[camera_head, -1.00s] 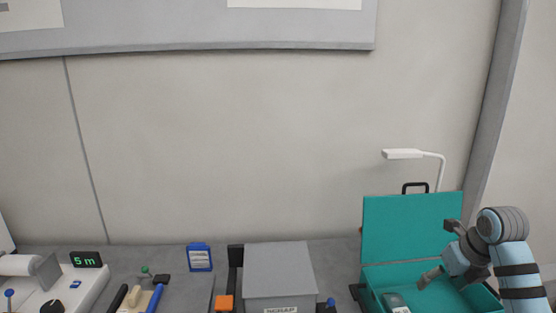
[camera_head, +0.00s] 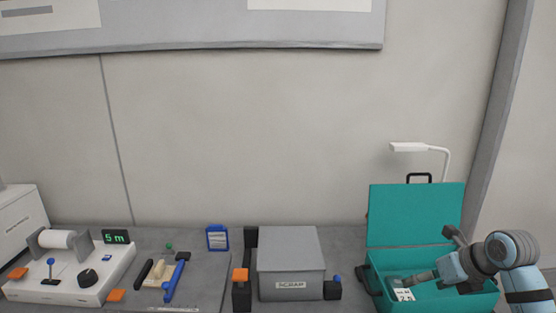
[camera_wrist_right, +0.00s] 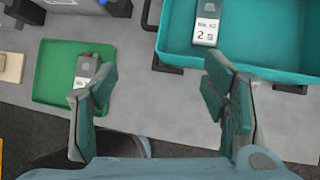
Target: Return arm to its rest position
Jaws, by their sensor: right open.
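My right gripper (camera_head: 434,256) is open at the teal case, on the right of the head view. Its two fingers are wide apart in the right wrist view (camera_wrist_right: 160,95), with nothing between them. The arm comes in from the lower right. The teal case (camera_head: 415,215) stands with its lid up. A grey piece with a white label (camera_head: 403,294) lies inside it and also shows in the right wrist view (camera_wrist_right: 206,30), apart from the fingers. My left gripper is not in view.
A green tray (camera_wrist_right: 50,72) holds another labelled grey piece (camera_wrist_right: 82,74). A grey scrap box (camera_head: 290,250) stands left of the case, with a blue-framed card (camera_head: 217,238), hand tools and a spool device (camera_head: 75,280) farther left. A white lamp (camera_head: 408,147) rises behind the case.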

